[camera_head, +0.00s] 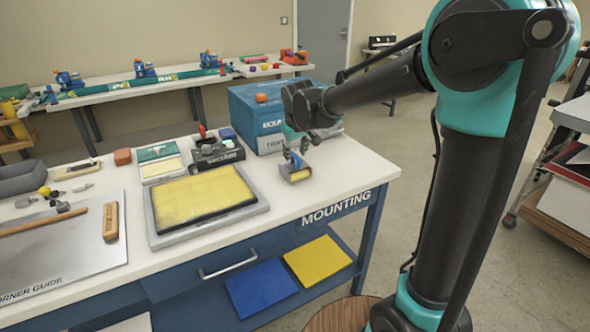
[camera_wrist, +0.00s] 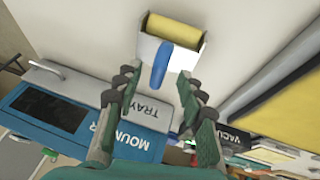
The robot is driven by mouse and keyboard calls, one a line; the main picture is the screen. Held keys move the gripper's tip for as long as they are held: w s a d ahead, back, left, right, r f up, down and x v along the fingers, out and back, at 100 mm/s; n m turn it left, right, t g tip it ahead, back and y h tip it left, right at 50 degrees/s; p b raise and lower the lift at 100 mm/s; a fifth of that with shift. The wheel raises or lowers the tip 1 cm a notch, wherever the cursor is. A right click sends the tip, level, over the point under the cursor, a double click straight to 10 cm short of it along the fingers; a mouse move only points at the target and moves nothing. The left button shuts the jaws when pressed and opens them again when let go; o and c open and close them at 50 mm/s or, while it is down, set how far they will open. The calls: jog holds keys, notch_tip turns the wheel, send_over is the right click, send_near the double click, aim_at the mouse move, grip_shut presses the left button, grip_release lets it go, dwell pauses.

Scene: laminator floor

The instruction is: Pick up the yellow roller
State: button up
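The yellow roller (camera_head: 299,176) sits on the white tabletop near the right end of the bench. In the wrist view, its yellow cylinder (camera_wrist: 173,29) lies in a pale metal frame or tray, with a blue handle (camera_wrist: 161,64) pointing toward my gripper. My gripper (camera_head: 294,148) is just above the roller in the head view. In the wrist view, its two dark green fingers (camera_wrist: 157,84) are spread apart, with the handle's end showing between their tips. I see no contact, but the exact height gap is unclear.
A blue box (camera_head: 258,110) marked with a tray label stands close behind my gripper. A yellow pad (camera_head: 203,195) in a grey frame lies left of the roller, with a black device (camera_head: 217,154) behind it. White tabletop between pad and roller is clear.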

aim_at(296, 155)
jog(key=shift+x, duration=1.6)
grip_shut()
